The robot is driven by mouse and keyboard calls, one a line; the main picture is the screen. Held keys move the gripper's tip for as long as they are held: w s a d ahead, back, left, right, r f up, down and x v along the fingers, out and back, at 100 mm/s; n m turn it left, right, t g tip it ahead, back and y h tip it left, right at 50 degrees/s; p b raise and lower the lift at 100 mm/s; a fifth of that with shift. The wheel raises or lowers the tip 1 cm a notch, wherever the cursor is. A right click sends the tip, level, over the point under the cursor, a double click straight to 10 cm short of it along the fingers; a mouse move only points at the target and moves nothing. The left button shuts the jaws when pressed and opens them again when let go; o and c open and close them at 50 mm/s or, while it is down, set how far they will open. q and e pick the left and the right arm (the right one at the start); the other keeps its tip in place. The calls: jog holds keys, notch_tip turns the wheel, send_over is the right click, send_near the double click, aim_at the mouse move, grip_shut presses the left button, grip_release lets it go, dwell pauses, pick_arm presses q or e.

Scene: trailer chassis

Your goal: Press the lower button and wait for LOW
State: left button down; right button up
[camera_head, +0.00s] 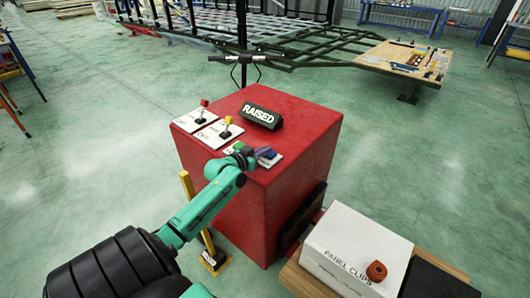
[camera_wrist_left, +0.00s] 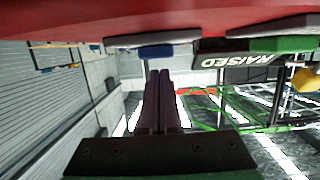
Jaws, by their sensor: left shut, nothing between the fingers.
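The red control box (camera_head: 305,125) stands in the middle of the head view. A black sign (camera_head: 262,115) on its top reads RAISED; it appears upside down in the left wrist view (camera_wrist_left: 255,60). My left gripper (camera_head: 265,153) is over the box's near edge, with its dark purple fingers shut and empty (camera_wrist_left: 159,72). In the wrist view a blue button (camera_wrist_left: 155,51) lies just beyond the fingertips and a green button (camera_wrist_left: 272,45) is to the right. Contact with the blue button cannot be told. No button is labelled legibly.
A red-knobbed lever (camera_head: 203,105) and a yellow-knobbed lever (camera_head: 228,123) stand on white plates left of the sign. A yellow post (camera_head: 188,188) is beside the box. A white PANEL CLIPS box (camera_head: 355,245) with a red roll (camera_head: 376,271) sits at lower right.

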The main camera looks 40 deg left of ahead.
pick_arm(q)
jog(key=shift+s+f, duration=0.1)
jog(key=shift+f, duration=0.25)
jog(key=shift+f, duration=0.15)
